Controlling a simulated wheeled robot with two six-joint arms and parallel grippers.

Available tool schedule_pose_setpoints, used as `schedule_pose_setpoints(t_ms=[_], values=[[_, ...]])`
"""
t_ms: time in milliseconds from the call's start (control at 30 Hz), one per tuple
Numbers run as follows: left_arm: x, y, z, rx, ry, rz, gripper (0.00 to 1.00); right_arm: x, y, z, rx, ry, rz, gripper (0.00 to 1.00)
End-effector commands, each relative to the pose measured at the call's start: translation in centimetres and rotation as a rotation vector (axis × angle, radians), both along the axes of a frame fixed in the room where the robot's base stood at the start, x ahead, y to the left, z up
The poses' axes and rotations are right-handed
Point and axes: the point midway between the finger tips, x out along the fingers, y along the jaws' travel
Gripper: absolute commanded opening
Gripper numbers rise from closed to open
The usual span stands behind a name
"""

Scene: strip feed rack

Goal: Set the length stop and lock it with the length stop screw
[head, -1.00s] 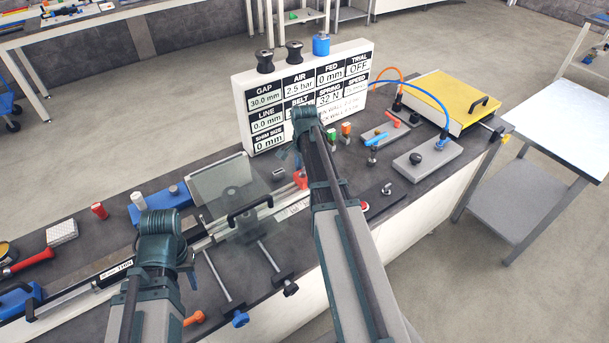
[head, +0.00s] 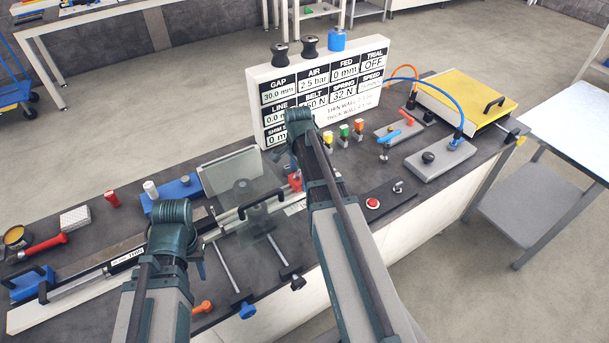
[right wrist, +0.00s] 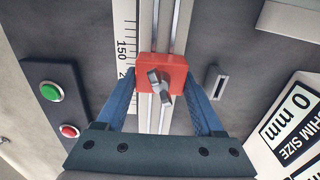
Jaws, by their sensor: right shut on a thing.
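The length stop (right wrist: 149,70) is a red block on the rail in the right wrist view. The grey wing-shaped length stop screw (right wrist: 160,88) is on its face, its wings slanted to the rail. My right gripper (right wrist: 161,76) is shut on the red block, one blue finger on each side. In the head view a little of the red stop (head: 295,182) shows below my right gripper (head: 298,165), which its own arm mostly hides. My left gripper (head: 201,268) is low at left, near the bench front, mostly hidden behind its wrist; its jaws cannot be made out.
A scale (right wrist: 123,55) marked 150 runs beside the rail. A green button (right wrist: 50,91) and a red button (right wrist: 69,131) lie to its left. In the head view a clear guard with a black handle (head: 262,204) stands left of the stop. The readout board (head: 285,90) stands behind.

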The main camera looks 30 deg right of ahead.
Motion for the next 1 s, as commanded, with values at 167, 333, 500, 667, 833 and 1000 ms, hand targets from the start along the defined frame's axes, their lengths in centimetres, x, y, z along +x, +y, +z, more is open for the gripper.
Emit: schedule_pose_setpoints(t_ms=[167, 333, 500, 667, 833, 1000], values=[[0.0, 0.0, 0.0, 0.0, 0.0, 0.0, 0.4, 0.0, 0.0, 0.0, 0.0, 0.0, 0.0, 0.87], [0.0, 0.0, 0.0, 0.0, 0.0, 0.0, 0.4, 0.0, -0.1, 0.0, 0.0, 0.0, 0.0, 1.0], [0.0, 0.0, 0.1, 0.0, 0.0, 0.0, 0.4, 0.0, -0.1, 0.1, 0.0, 0.0, 0.0, 1.0], [0.0, 0.0, 0.6, 0.0, 0.0, 0.0, 0.4, 0.0, -0.1, 0.6, 0.0, 0.0, 0.0, 1.0], [0.0, 0.0, 2.2, 0.0, 0.0, 0.0, 0.4, 0.0, -0.1, 2.2, 0.0, 0.0, 0.0, 1.0], [0.0, 0.0, 4.5, 0.0, 0.0, 0.0, 0.4, 0.0, -0.1, 4.5, 0.0, 0.0, 0.0, 1.0]])
